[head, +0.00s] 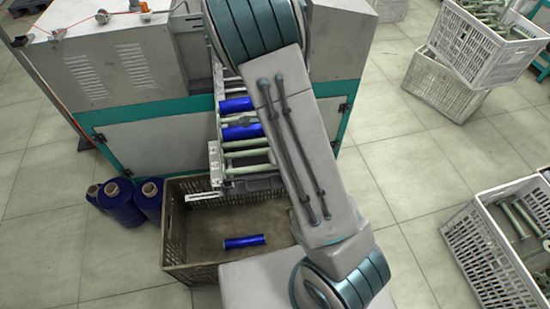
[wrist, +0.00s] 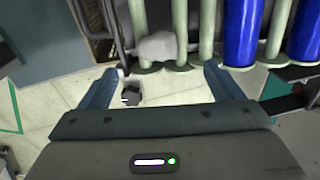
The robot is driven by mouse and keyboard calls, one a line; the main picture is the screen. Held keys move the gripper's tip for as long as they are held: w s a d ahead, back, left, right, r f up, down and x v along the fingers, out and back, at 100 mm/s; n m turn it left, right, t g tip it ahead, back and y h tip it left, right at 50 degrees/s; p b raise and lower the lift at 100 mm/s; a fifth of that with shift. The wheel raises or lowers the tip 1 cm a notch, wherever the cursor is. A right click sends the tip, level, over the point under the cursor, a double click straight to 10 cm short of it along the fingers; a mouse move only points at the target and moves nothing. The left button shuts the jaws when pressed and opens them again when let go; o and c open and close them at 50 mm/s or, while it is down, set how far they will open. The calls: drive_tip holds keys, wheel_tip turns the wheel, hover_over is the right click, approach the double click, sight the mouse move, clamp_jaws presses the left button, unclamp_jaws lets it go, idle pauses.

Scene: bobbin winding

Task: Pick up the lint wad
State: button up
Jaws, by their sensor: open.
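The lint wad (wrist: 158,46) is a pale grey, rounded lump in the wrist view. It lies against the pale green empty bobbins (wrist: 180,30) near their flanged ends. My gripper (wrist: 160,72) is open, with its two blue-grey fingers spread to the left and right of the wad in the picture. The wad appears just beyond the fingertips, and nothing is between the fingers that I can see being held.
In the head view, the bobbin rack (head: 214,150) leans from the machine (head: 120,70) over a brown crate (head: 175,235). Blue thread cones (head: 120,205) stand left. White crates (head: 480,45) stand right; floor between is clear.

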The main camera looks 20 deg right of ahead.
drive_tip(key=f, duration=0.2)
drive_tip(key=f+b, duration=0.1)
drive_tip(key=f, duration=0.1)
drive_tip(key=w+f, duration=0.1)
drive_tip(key=f, duration=0.2)
drive_tip(key=shift+a, duration=0.1)
drive_tip(key=shift+r, duration=0.1)
drive_tip(key=c, duration=1.1)
